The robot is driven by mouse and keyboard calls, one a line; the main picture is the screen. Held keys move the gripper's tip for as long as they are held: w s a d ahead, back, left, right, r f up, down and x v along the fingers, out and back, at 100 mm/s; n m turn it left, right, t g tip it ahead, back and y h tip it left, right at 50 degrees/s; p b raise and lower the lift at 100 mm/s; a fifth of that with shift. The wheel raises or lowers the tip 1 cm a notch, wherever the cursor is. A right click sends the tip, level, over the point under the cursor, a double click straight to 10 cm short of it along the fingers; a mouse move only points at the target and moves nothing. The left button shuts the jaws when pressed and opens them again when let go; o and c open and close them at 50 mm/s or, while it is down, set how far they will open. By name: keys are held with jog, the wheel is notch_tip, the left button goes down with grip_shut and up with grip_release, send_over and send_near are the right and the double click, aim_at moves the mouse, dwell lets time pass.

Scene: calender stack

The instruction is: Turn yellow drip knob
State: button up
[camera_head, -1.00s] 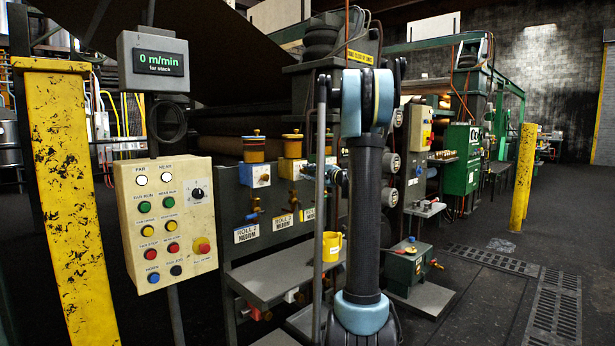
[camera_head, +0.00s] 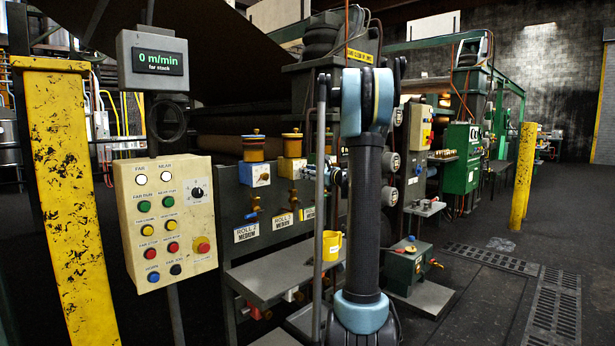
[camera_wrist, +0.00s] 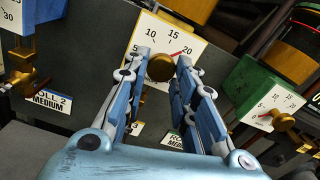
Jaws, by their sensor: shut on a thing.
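In the wrist view, the yellow drip unit's white dial (camera_wrist: 146,38) is straight ahead, with a yellow edge on top. Its round brass knob (camera_wrist: 160,68) sits between the two fingers of my gripper (camera_wrist: 161,72), which is shut on it. The dial's red pointer shows above and to the right of the knob, between 15 and 20. The dial's lower part is hidden by the fingers. In the head view, the yellow drip unit (camera_head: 291,168) stands beside the blue one, and my gripper (camera_head: 322,174) reaches it from the right, partly hidden by a pole.
A blue drip unit (camera_wrist: 28,25) is on the left and a green one (camera_wrist: 258,88) on the right, each with a brass knob. A grey shelf (camera_head: 275,283) with a yellow cup (camera_head: 331,246) lies below. A button panel (camera_head: 167,222) stands at left.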

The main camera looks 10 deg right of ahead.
jog(key=m, duration=1.1)
jog(key=shift+a+r, duration=0.1)
jog(key=shift+a, duration=0.1)
dwell(0.4)
jog(key=o, duration=1)
jog(key=shift+o, duration=0.2)
jog(key=v, duration=1.2)
